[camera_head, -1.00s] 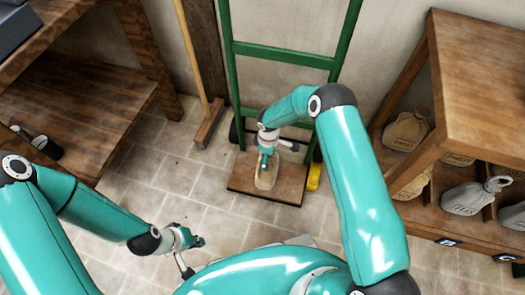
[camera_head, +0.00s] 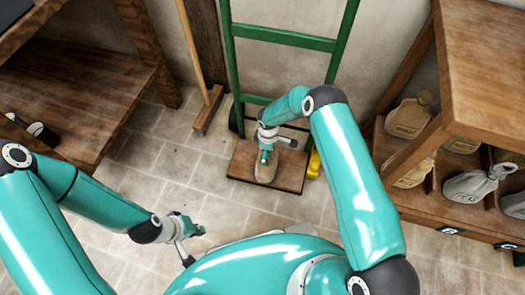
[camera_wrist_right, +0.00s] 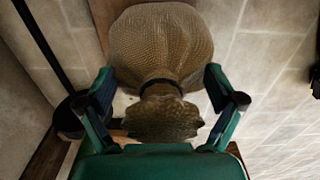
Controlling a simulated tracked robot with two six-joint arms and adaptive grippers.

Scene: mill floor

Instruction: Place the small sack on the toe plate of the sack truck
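The small tan sack (camera_head: 265,174) is upright on the wooden toe plate (camera_head: 291,182) of the green sack truck (camera_head: 283,37). My right gripper (camera_head: 266,152) is directly above the sack. In the right wrist view the sack's body (camera_wrist_right: 162,40) and tied neck are between the two spread fingers (camera_wrist_right: 160,88). There are gaps between the fingers and the neck; whether the tips touch the body I cannot tell. The sack's underside is hidden. My left gripper (camera_head: 193,243) is open and empty above the floor at lower left.
A yellow object (camera_head: 313,166) is beside the toe plate's right edge. A wooden shelf unit (camera_head: 480,60) with several sacks stands at right. A wooden bench (camera_head: 80,85) is at left, with a broom (camera_head: 205,108) near the truck.

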